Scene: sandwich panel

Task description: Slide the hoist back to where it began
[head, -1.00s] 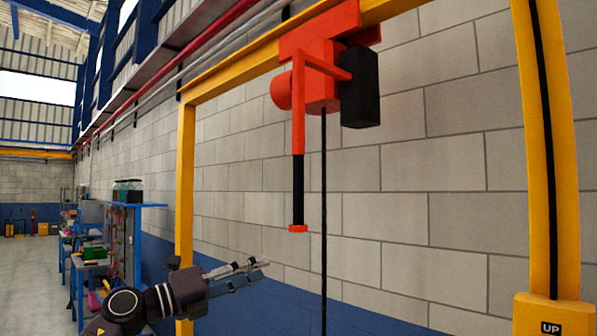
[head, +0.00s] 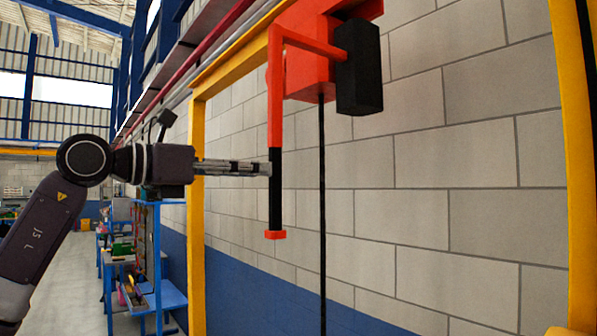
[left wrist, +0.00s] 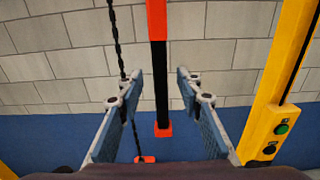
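The red hoist (head: 305,75) hangs from the yellow overhead beam (head: 235,62). A red arm drops from it to an upright black handle (head: 275,205) with a red end cap. My left gripper (head: 268,168) is level with the handle's grip, its fingertips at the handle's near edge. In the left wrist view my left gripper (left wrist: 160,82) is open, and the black handle (left wrist: 161,90) stands upright in the gap, apart from both fingers. How deep it sits between them is hard to tell. My right gripper is out of view.
A dark chain (left wrist: 116,40) hangs beside the handle, with a red piece (left wrist: 145,159) low down. A yellow post (left wrist: 285,70) with a push-button box (left wrist: 272,137) stands at right. A block wall (head: 440,190) lies behind. Blue shelving (head: 155,270) stands at left.

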